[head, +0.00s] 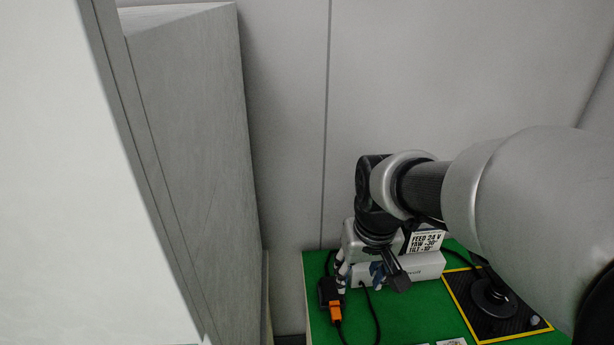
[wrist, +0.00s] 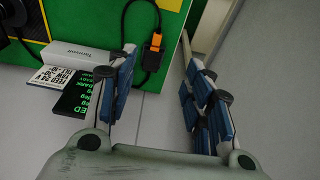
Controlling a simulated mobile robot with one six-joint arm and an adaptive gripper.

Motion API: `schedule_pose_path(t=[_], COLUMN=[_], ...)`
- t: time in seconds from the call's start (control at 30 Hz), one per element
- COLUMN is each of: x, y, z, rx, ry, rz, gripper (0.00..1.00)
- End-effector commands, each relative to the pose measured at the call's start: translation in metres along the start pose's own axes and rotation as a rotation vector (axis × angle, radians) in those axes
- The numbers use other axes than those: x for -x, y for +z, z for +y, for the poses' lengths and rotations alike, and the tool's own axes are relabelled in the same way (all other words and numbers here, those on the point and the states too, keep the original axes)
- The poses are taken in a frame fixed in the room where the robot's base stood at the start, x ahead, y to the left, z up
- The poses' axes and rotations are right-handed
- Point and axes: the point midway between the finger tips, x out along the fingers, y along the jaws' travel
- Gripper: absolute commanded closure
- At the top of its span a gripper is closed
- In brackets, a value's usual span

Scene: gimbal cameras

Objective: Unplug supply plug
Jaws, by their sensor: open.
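An orange plug (head: 336,313) joined to a black connector (head: 328,291) lies at the left edge of the green table, with a black cable at it. In the wrist view the orange plug (wrist: 156,42) and black connector (wrist: 151,61) appear between my fingertips, seemingly beyond them. My gripper (head: 360,274) points down beside the plug, to its upper right in the head view. In the wrist view my gripper (wrist: 158,48) is open, its two blue-padded fingers spread with nothing held. The exact gap to the plug cannot be told.
A white box (head: 424,265) and a "FEED 24 V" card (head: 425,241) stand close to the gripper. A dark yellow-edged pad (head: 470,297) holds a round black device (head: 493,296). The green table (head: 400,318) has some bare room in front. A grey wall is behind.

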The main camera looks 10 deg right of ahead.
Motion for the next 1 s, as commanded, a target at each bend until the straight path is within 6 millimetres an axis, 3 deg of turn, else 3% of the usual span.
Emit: schedule_pose_path(t=[0.2,0.4,0.6,0.87,1.0], x=[-0.060,-0.123,-0.164,-0.189,-0.213], y=[-0.048,-0.071,-0.079,-0.076,-0.070], z=[0.000,-0.001,-0.001,-0.001,-0.001], rx=[0.000,0.001,0.001,0.001,0.001], ry=[0.000,0.000,-0.001,-0.001,-0.001], rz=[-0.092,-0.158,-0.193,-0.203,-0.205], gripper=[0.53,0.53,0.53,0.53,0.53])
